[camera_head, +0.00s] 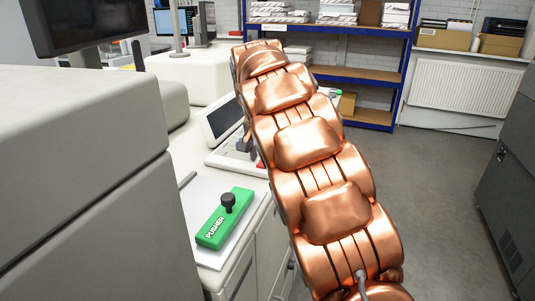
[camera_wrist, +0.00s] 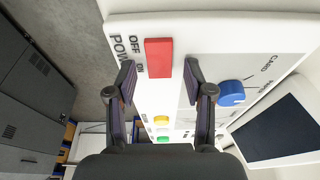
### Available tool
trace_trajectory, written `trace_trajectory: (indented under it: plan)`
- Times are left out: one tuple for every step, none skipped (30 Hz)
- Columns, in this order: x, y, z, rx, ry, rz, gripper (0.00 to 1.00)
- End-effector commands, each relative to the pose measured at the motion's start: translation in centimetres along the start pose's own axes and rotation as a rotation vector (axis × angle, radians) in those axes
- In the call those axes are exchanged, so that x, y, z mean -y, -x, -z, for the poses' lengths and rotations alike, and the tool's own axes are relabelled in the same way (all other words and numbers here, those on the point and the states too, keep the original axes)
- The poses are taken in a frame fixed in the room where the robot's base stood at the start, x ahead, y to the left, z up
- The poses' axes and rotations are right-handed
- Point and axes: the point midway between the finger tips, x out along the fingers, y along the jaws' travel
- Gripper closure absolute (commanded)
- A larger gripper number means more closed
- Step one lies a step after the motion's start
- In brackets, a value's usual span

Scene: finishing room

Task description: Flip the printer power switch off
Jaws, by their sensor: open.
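The red power switch (camera_wrist: 159,58) shows in the wrist view on a white panel (camera_wrist: 195,32). Printed words "OFF", "ON" and a partly hidden "POW..." stand to its left, with "OFF" higher in the picture and "ON" lower. My gripper (camera_wrist: 160,70) is open, with one finger on each side of the switch in the picture. I cannot tell whether either finger touches it. Which way the switch is set is not clear. In the head view my copper-coloured arm hides the gripper and most of the panel.
A blue knob (camera_wrist: 231,93) sits right of the switch, with yellow (camera_wrist: 161,121) and green (camera_wrist: 163,140) buttons below. A tilted screen (camera_head: 222,118) stands beside my arm. A green "PUSHER" block (camera_head: 224,220) lies nearer. Open floor (camera_head: 435,160) lies to the right.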

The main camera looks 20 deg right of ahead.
Motion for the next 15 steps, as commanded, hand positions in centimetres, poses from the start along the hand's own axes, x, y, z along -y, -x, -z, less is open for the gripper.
trace_trajectory:
  plan:
    - [0.0,0.0,0.0,0.000,0.000,0.000,0.48]
    - [0.0,0.0,0.0,0.000,0.000,0.000,0.48]
    - [0.0,0.0,0.0,0.000,0.000,0.000,0.48]
    - [0.0,0.0,0.0,0.000,0.000,0.000,0.48]
    - [0.0,0.1,0.0,0.000,0.000,0.000,0.48]
    - [0.0,0.2,0.0,0.000,0.000,0.000,0.48]
    - [0.0,0.3,0.0,-0.001,0.000,0.001,0.48]
    - [0.0,0.5,0.0,-0.001,0.000,0.001,0.48]
    - [0.0,0.9,0.1,-0.001,0.000,0.001,0.48]
    - [0.1,1.2,0.1,-0.002,0.000,0.002,0.48]
    - [0.1,1.5,0.1,-0.003,0.000,0.003,0.48]
    - [0.1,2.1,0.1,-0.003,0.000,0.003,0.48]
    - [0.1,2.5,0.1,-0.003,0.000,0.002,0.48]
    - [0.0,3.1,0.1,-0.002,-0.001,0.002,0.48]
    - [0.1,3.7,0.1,-0.003,0.000,0.002,0.48]
